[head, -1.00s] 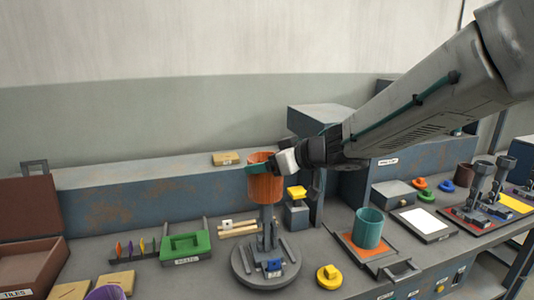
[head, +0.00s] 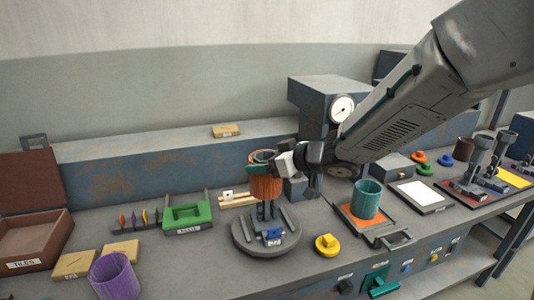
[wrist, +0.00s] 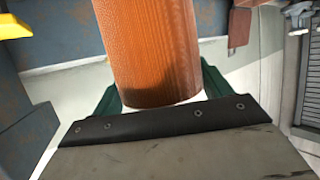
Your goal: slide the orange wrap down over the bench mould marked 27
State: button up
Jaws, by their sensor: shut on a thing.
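The orange wrap (head: 265,188) is an upright open tube near the middle of the head view. It stands around the upper part of a grey mould post on a round grey base (head: 246,243); a grey top shows inside the wrap's upper rim. The lower part of the post shows below the wrap. A blue tag (head: 273,234) is on the base, its number too small to read surely. My gripper (head: 267,163) is shut on the wrap near its top, from the right. In the wrist view the wrap (wrist: 155,45) stands between my green fingers (wrist: 160,92).
A teal cup (head: 367,200) stands on an orange pad at right. A yellow knob (head: 327,244) lies near the base. A green tray (head: 187,215) is at left, a purple cup (head: 116,277) in front. A gauge box (head: 325,105) stands behind. More moulds (head: 483,170) stand far right.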

aim_at(279, 193)
jog(key=shift+f, duration=4.9)
jog(key=shift+s+d, duration=0.1)
jog(key=shift+d, duration=0.05)
jog(key=o, duration=1)
jog(key=v, duration=0.7)
jog(key=shift+s+d+r, duration=0.15)
jog(key=shift+s+d, duration=0.05)
jog(key=shift+d, duration=0.05)
